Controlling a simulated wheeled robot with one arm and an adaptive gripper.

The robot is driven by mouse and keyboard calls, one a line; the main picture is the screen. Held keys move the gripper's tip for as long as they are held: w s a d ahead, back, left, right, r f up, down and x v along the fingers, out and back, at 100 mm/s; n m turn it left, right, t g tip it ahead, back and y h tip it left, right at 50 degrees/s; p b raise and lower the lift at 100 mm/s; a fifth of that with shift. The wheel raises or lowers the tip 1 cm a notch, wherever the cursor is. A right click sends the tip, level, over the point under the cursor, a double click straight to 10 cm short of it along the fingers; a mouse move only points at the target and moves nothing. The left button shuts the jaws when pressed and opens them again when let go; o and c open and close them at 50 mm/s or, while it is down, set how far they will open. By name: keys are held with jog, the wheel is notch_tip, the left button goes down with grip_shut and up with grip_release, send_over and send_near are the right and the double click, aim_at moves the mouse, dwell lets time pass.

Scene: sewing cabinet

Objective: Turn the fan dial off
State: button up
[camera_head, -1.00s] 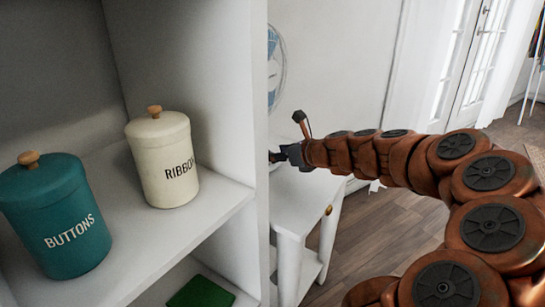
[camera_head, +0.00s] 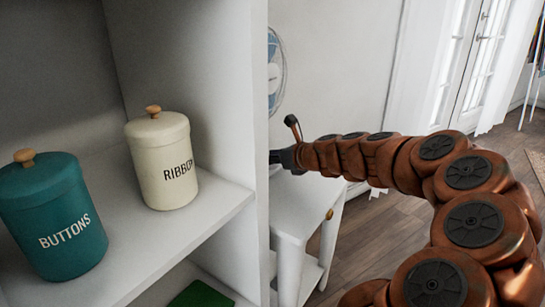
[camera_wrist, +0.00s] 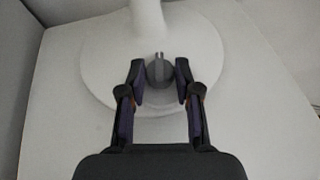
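The fan (camera_head: 275,75) is partly hidden behind the cabinet's side panel in the head view; only part of its blue-bladed head shows. In the wrist view I see its round white base (camera_wrist: 95,60) and the grey dial (camera_wrist: 159,72) with a raised ridge. The ridge points roughly up in the picture. My gripper (camera_wrist: 159,75) is open, with one fingertip on each side of the dial and a small gap visible at each side. In the head view my gripper (camera_head: 282,158) is mostly hidden by the panel edge.
The fan stands on a small white table (camera_head: 300,205) right of the cabinet. The cabinet panel (camera_head: 225,80) stands close to my gripper. On its shelf are a teal BUTTONS canister (camera_head: 55,220) and a cream RIBBON canister (camera_head: 162,165). Floor at right is open.

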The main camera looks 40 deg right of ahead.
grip_shut()
jog(key=shift+d+r+n+y+p, duration=0.1)
jog(key=shift+r+n+y+p, duration=0.25)
jog(key=shift+p, duration=0.7)
jog(key=shift+d+n+y+p, duration=0.1)
jog(key=shift+n+y+p, duration=0.35)
jog(key=shift+p, duration=0.55)
jog(key=shift+f+n+g+y+p, duration=0.4)
jog(key=shift+y+p, duration=0.3)
jog(key=shift+p, duration=0.35)
jog(key=shift+r, duration=0.1)
jog(key=o, duration=0.6)
grip_release()
